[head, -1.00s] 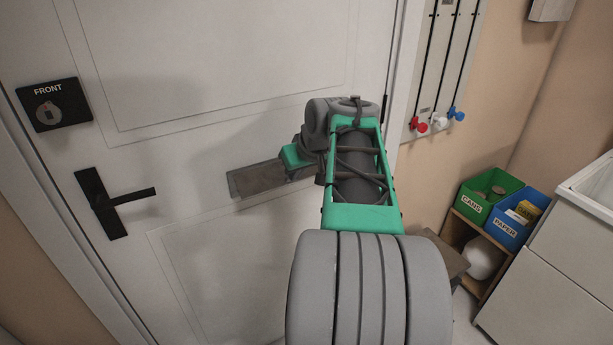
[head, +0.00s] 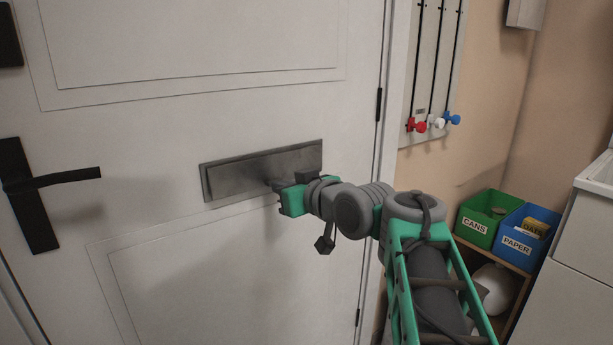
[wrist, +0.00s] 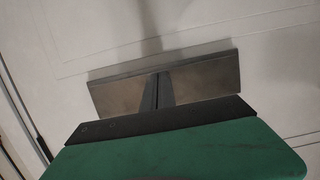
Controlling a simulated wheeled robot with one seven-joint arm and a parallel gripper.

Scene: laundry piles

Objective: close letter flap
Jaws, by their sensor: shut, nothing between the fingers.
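The letter flap (head: 240,176) is a grey metal plate set across the white door (head: 150,140) at mid-height. In the head view it looks nearly flat against its frame, with a thin edge showing at the left and bottom. My gripper (head: 272,184) is shut and empty, its tips at the right lower part of the flap. In the wrist view the flap (wrist: 208,76) lies straight ahead, and the shut fingers (wrist: 156,88) point at its middle. I cannot tell whether the tips touch it. My gripper's body hides part of the flap's lower edge.
A black door handle (head: 50,185) is at the left. Red, white and blue knobs (head: 436,122) hang on a panel right of the door. A green cans bin (head: 476,226) and a blue paper bin (head: 518,244) stand on a low shelf beside a white cabinet.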

